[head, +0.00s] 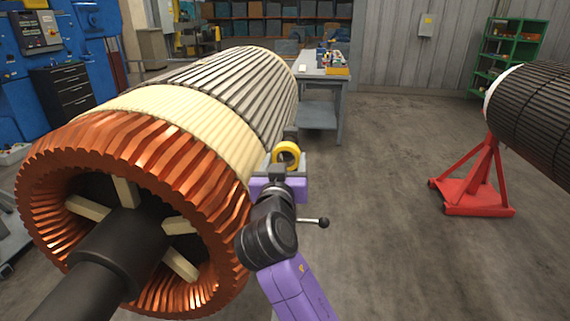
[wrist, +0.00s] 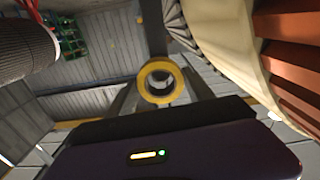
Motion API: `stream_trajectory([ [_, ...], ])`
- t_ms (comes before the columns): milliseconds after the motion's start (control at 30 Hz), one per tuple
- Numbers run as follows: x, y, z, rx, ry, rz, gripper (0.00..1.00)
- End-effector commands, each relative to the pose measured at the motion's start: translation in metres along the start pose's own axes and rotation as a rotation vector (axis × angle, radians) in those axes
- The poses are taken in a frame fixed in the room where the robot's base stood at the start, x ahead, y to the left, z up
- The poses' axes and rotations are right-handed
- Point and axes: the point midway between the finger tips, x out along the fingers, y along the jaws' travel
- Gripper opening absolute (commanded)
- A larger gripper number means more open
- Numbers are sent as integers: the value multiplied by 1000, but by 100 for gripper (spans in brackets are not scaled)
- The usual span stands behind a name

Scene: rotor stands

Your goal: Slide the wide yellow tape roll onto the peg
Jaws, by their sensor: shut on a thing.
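The yellow tape roll (head: 287,146) is in my gripper (head: 285,161), beside the right side of the large rotor in the head view. In the wrist view the roll (wrist: 143,83) shows as a yellow ring seen through its hole, between the two fingers of my gripper (wrist: 160,92). My gripper is shut on the roll and holds it up off the floor. A dark grey bar (wrist: 152,28) shows beyond the roll in the wrist view; I cannot tell whether it is the peg. No peg can be made out clearly in the head view.
The large rotor (head: 190,125) with copper end windings fills the left, close to my arm. A grey workbench (head: 322,83) with small items stands behind. A red stand (head: 478,198) carries a dark rotor (head: 540,110) at right. The floor between is clear.

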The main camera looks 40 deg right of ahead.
Motion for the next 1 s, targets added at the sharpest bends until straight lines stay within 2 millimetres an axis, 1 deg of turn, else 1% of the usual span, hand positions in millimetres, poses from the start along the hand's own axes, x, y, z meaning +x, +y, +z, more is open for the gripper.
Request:
stream_trajectory([
  [433, 0, 0, 0, 0, 0, 0, 25],
  [1000, 12, 0, 0, 0, 0, 0, 25],
])
